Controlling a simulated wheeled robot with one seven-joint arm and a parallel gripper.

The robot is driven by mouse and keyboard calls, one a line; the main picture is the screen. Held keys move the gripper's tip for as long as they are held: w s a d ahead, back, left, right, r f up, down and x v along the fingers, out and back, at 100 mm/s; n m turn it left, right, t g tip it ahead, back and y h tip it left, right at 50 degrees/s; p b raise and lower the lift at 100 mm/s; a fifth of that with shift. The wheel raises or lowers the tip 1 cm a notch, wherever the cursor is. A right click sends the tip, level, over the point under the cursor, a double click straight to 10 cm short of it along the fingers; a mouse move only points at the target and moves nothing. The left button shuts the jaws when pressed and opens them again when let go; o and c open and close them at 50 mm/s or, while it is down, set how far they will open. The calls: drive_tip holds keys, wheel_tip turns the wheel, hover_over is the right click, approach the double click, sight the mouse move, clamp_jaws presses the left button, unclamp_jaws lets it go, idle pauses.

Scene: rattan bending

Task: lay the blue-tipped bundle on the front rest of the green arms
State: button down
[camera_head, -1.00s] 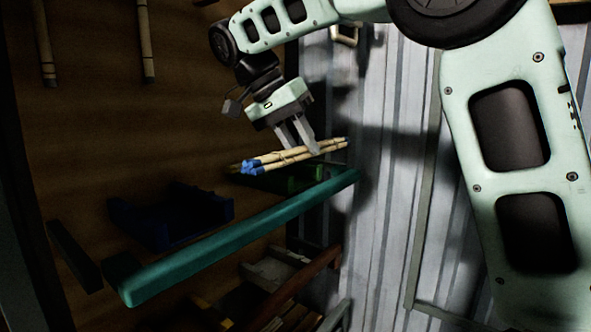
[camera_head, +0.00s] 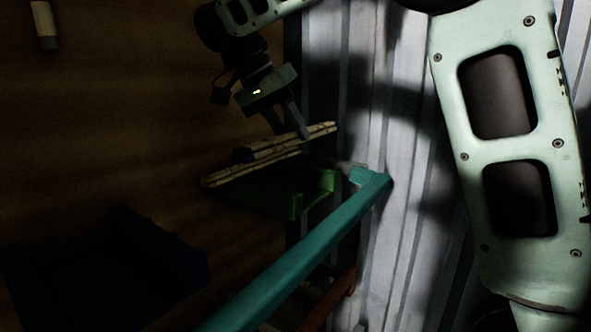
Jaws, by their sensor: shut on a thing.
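My gripper (camera_head: 289,130) is shut on the blue-tipped bundle (camera_head: 284,146), a few pale canes with bands. Its tipped ends point left and look dark blue in the shade. The bundle is held slightly tilted, right end higher. A pale cane-like length (camera_head: 225,179) shows just below it; whether it is part of the bundle or separate I cannot tell. A green bin-like piece (camera_head: 291,206) sits right below. A teal-green bar (camera_head: 310,250) runs from the bottom up to the right, in front of the bundle. Contact between bundle and green parts is unclear.
A dark blue bin (camera_head: 160,255) is at the lower left, mostly in shadow. A corrugated metal wall (camera_head: 400,120) stands on the right. A brown wood panel (camera_head: 110,130) is behind, with a hanging cane (camera_head: 45,22) at the top left. A reddish bar (camera_head: 335,300) lies below the teal one.

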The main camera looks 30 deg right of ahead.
wheel_tip(320, 180, down, 8)
drive_tip(key=shift+s+f+p, duration=0.1)
drive_tip(key=shift+p, duration=0.7)
drive_tip(key=c, duration=1.1)
unclamp_jaws()
drive_tip(key=shift+f, duration=0.1)
drive_tip(key=shift+r, duration=0.2)
drive_tip(key=shift+b+v, duration=1.15)
drive_tip(key=shift+v, duration=4.85)
drive_tip(key=shift+a+f, duration=0.1)
